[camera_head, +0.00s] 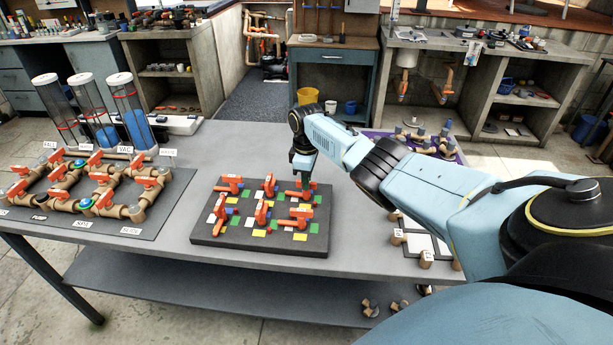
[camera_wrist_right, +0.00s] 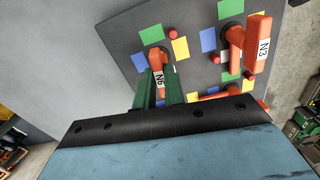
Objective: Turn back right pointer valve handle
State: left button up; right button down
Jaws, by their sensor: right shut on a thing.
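The dark square board (camera_head: 208,243) on the table bears several orange-red pointer valve handles, with coloured patches around them. My right gripper (camera_head: 304,184) points down over the board's back right corner. It is shut on the back right pointer valve handle (camera_head: 297,194), whose far part it partly hides. In the wrist view the green fingers (camera_wrist_right: 159,88) stand either side of this handle (camera_wrist_right: 158,58), which bears a white tag that seems to read N6. Another handle (camera_wrist_right: 257,40), tagged N3, is beside it, apart from the fingers. My left gripper is not in view.
A pipe panel (camera_head: 105,215) with orange valves lies at the left of the grey table (camera_head: 233,155), with clear tubes (camera_head: 131,108) behind. Behind my right arm lies a purple tray (camera_head: 457,152) with small fittings. Free tabletop lies left of and behind the board.

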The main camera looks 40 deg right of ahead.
jog(key=shift+w+r+n, duration=0.15)
jog(key=shift+n, duration=0.55)
jog(key=c, duration=1.5)
grip_release()
notch_tip(320, 180, up, 13)
jog(key=shift+r+p, duration=0.15)
jog(key=shift+p, duration=0.5)
